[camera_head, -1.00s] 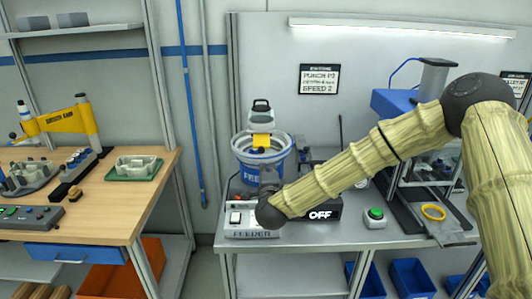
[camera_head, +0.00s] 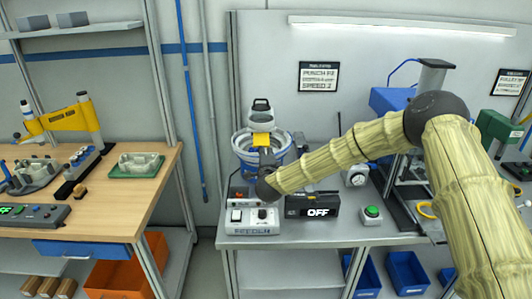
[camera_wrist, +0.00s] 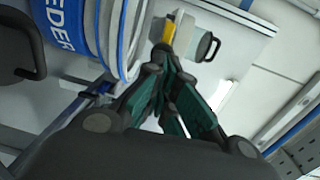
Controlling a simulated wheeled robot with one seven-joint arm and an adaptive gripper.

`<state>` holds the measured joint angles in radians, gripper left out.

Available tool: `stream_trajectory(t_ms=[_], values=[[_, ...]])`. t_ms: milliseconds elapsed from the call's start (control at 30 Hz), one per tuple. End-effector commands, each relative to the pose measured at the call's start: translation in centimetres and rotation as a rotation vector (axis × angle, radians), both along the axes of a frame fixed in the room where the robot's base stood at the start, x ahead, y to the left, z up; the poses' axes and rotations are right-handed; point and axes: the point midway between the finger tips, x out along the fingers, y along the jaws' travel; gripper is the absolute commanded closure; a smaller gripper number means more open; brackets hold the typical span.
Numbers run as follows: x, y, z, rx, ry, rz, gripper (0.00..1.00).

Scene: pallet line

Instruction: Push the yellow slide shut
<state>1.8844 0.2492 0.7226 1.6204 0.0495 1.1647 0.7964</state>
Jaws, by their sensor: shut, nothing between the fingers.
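The yellow slide (camera_head: 261,139) sits at the foot of the grey hopper (camera_head: 259,120), above the blue-and-white feeder bowl (camera_head: 243,151). In the wrist view the slide (camera_wrist: 169,29) shows as a narrow yellow strip beside the pale hopper (camera_wrist: 199,42). My gripper (camera_head: 265,153) is shut and empty, with its fingertips just below the slide in the head view. In the wrist view my gripper (camera_wrist: 171,54) points at the slide. I cannot tell whether the tips touch it. How far the slide stands open is unclear.
The feeder control box (camera_head: 250,221) and a black OFF display (camera_head: 312,205) stand below my wrist. A green button (camera_head: 372,212) is to the right. A wooden workbench (camera_head: 120,205) stands at left, across a gap.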

Motion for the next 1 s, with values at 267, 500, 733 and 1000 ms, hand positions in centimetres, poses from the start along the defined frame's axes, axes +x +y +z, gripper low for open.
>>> stream_trajectory(t_ms=[267,500,733,1000], values=[[0.0,0.0,0.0,0.000,0.000,0.000,1.00],[1.4,0.0,-0.5,-0.001,-0.003,-0.001,1.00],[3.8,0.0,-0.5,-0.001,-0.003,-0.001,1.00],[5.6,0.0,-0.2,0.000,-0.001,0.000,1.00]])
